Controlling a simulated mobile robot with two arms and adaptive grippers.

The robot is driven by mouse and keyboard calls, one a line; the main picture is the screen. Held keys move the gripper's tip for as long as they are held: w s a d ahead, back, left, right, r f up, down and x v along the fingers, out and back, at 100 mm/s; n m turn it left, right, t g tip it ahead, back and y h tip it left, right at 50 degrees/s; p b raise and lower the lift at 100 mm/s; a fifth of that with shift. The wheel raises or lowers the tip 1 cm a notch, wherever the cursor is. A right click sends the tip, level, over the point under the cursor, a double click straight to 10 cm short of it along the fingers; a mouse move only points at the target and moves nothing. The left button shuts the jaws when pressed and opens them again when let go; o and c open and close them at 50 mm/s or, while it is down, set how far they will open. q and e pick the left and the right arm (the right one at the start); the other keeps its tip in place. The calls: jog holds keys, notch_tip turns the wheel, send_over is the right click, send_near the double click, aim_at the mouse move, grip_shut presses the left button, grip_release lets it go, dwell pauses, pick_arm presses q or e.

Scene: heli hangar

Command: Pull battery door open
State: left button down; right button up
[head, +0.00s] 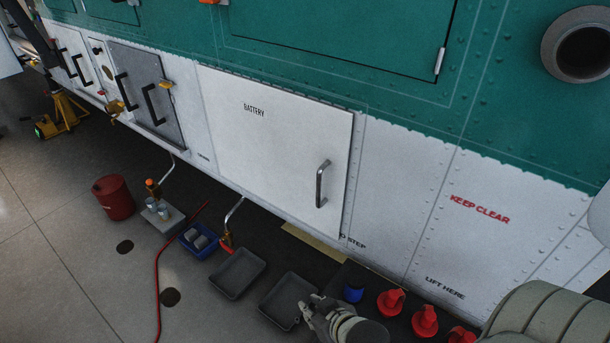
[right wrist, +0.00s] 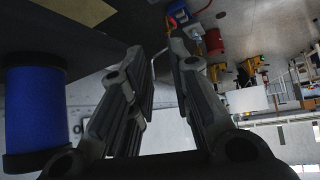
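The battery door (head: 270,150) is a large white panel marked BATTERY in the aircraft's lower side. It looks closed, its edges close to the surrounding skin. Its metal bar handle (head: 322,184) stands upright near the door's right edge, and nothing touches it. My right gripper (head: 310,308) is low in the head view, below and apart from the handle, over the dark trays and mat. In the right wrist view its two fingers (right wrist: 160,58) are spread with nothing between them. My left gripper does not show.
Dark trays (head: 238,272), a blue bin (head: 199,239) and a red bucket (head: 114,197) stand on the floor along the aircraft. Red caps (head: 390,302) and a blue cylinder (head: 354,293) are near my right gripper. The blue cylinder also shows in the right wrist view (right wrist: 35,108).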

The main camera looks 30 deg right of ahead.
jog(key=w+d+r+m+t+h, duration=0.1)
jog(key=w+d+r+t, duration=0.1)
jog(key=r, duration=0.3)
jog(key=w+d+r+t, duration=0.2)
jog(key=r, duration=0.3)
jog(key=m+t+h+p, duration=0.2)
jog(key=t+h, duration=0.1)
jog(key=t, duration=0.2)
send_near(320, 188)
jog(key=w, duration=0.3)
jog(key=w+d+p, duration=0.1)
jog(key=w, duration=0.2)
jog(key=w+p, duration=0.1)
jog(key=w, duration=0.2)
jog(key=shift+d+r, duration=0.2)
jog(key=shift+d, duration=0.2)
jog(key=shift+w+d+f, duration=0.15)
jog(key=shift+w, duration=0.55)
grip_shut()
